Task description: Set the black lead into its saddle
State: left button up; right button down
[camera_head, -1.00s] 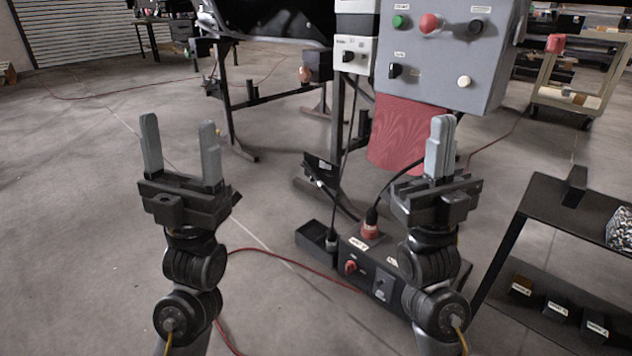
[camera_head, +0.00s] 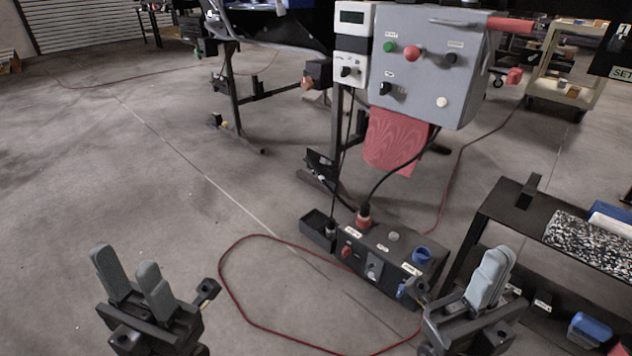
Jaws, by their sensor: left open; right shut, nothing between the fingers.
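A black lead (camera_head: 394,172) rises from a red-collared plug (camera_head: 364,217) on the floor box (camera_head: 390,262) and curves up behind the grey control panel. A thinner black cable (camera_head: 346,150) hangs from the white meter unit to the small black tray beside the box. A black bracket (camera_head: 321,160) stands low behind the box, with a cable near it; I cannot tell whether it is the saddle. My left gripper (camera_head: 127,262) is open and empty over the floor at lower left. My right gripper (camera_head: 497,258) is shut and empty, right of the box, apart from the leads.
The grey control panel (camera_head: 425,70) with buttons stands behind the box, a red cloth (camera_head: 393,142) hanging below it. A black shelf (camera_head: 500,205) stands at right, close to my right gripper. A red hose (camera_head: 228,260) loops over the floor. The left floor is clear.

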aim_at(313, 167)
jog(key=u, duration=0.65)
jog(key=i, duration=1.3)
jog(key=u, duration=0.3)
